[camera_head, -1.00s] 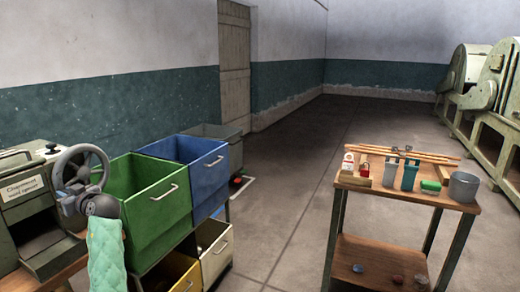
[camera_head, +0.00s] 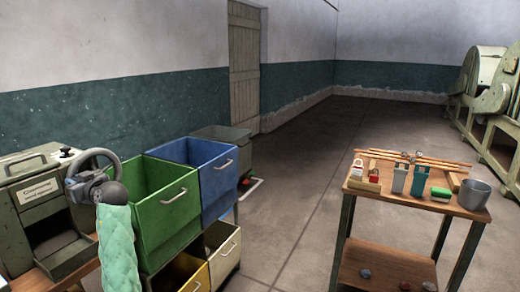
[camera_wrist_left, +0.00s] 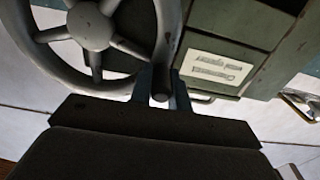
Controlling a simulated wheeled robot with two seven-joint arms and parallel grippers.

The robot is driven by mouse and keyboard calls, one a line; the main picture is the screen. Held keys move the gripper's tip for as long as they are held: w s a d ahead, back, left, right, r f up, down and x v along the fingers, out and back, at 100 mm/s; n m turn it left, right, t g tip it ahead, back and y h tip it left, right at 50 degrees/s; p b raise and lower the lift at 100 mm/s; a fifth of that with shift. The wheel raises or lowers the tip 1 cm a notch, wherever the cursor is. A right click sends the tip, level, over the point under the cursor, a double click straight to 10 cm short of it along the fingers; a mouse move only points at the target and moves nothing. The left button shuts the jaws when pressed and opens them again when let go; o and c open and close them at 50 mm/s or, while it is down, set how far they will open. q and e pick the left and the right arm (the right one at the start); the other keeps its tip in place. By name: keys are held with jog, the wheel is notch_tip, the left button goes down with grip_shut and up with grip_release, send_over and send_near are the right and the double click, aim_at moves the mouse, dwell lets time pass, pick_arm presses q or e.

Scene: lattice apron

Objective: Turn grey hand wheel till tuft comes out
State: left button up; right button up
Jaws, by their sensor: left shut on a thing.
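The grey hand wheel (camera_head: 106,157) is on the right side of a green machine (camera_head: 35,166) with a label plate, at the left of the head view. It fills the upper left of the left wrist view (camera_wrist_left: 93,27), with its hub and spokes showing. My left gripper (camera_head: 76,187) is at the near, lower part of the wheel, in front of it, and hides part of it. In the wrist view its fingers (camera_wrist_left: 161,86) are closed around the wheel's grip by the rim. No tuft shows; the machine's open front (camera_head: 60,240) looks dark and empty. My right gripper is out of view.
Green (camera_head: 165,210) and blue (camera_head: 216,190) bins stand close right of the wheel, with yellow and cream bins below. A wooden-topped cart (camera_head: 415,190) with tools and a bucket (camera_head: 474,194) stands at right. Clear floor lies between.

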aim_at(75, 168)
pick_arm(q)
jog(key=shift+w+d+r, duration=0.15)
jog(key=shift+w+r, duration=0.1)
jog(key=shift+r, duration=0.2)
jog(key=shift+w+d+r+p, duration=0.2)
jog(key=shift+w+r, duration=0.1)
jog(key=shift+r, duration=0.25)
jog(key=shift+w+d+r+p, duration=0.1)
jog(key=shift+w+r+p, duration=0.15)
jog(key=shift+r, duration=0.25)
jog(key=shift+w, duration=0.15)
